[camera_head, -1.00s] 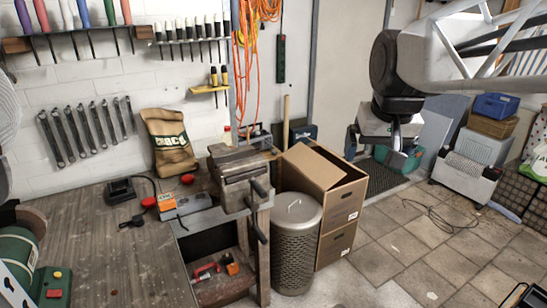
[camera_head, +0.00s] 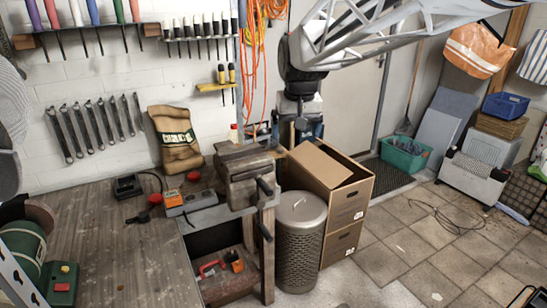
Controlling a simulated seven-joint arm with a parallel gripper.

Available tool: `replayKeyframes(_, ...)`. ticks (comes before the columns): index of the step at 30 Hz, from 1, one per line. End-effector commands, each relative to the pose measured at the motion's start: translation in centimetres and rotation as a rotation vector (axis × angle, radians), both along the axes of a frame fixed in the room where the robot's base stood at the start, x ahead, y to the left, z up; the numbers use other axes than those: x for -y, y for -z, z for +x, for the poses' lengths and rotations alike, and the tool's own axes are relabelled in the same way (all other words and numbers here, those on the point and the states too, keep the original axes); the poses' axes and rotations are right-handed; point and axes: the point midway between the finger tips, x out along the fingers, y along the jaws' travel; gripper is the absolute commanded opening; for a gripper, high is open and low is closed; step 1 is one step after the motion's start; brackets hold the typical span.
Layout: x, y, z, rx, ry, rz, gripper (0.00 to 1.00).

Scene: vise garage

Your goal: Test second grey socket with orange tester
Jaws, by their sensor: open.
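An orange block (camera_head: 173,198) sits at the left end of a grey strip (camera_head: 201,198) on the workbench, just left of the vise. It looks like the orange tester and a socket strip, but single sockets are too small to make out. I cannot tell whether the block is plugged in or only beside the strip. My gripper (camera_head: 300,124) is open, hanging high behind the vise and cardboard box, well apart from the block. Its fingertips are small and dark, and nothing shows between them.
A vise (camera_head: 238,172) stands at the bench corner, close to the strip. Red round items (camera_head: 194,176) and a black charger (camera_head: 128,187) lie nearby. A metal bin (camera_head: 300,240) and an open cardboard box (camera_head: 335,185) stand right of the bench.

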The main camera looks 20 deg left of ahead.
Motion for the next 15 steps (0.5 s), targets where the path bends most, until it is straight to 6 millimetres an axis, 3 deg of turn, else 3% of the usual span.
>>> replayKeyframes(15, -12.6, 4.7, 3.3, -0.056, -0.104, -0.033, 0.96)
